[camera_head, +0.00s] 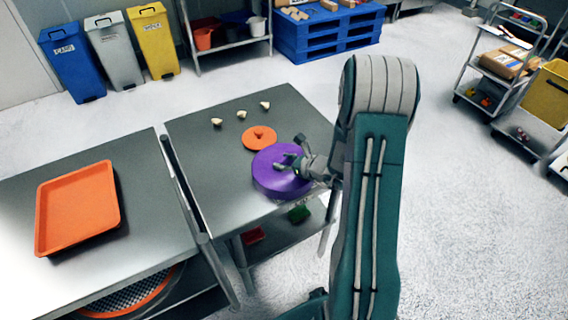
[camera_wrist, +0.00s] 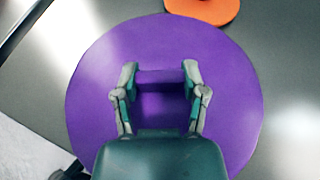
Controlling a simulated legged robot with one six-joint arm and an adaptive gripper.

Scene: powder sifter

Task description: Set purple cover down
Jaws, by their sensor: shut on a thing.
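The purple cover (camera_head: 270,180) is a thick round disc over the near right part of the right-hand steel table (camera_head: 205,150). My gripper (camera_head: 290,163) reaches in from the right and is shut on the cover's raised handle. In the wrist view the cover (camera_wrist: 100,90) fills most of the picture, and the two fingers of my gripper (camera_wrist: 160,78) sit on either side of the purple handle. I cannot tell whether the cover touches the table or hangs just above it.
A small orange disc with a knob (camera_head: 259,138) lies just behind the cover. Several small pale pieces (camera_head: 241,114) stand farther back. An orange tray (camera_head: 78,208) lies on the left table (camera_head: 150,190). The right table's left side is clear.

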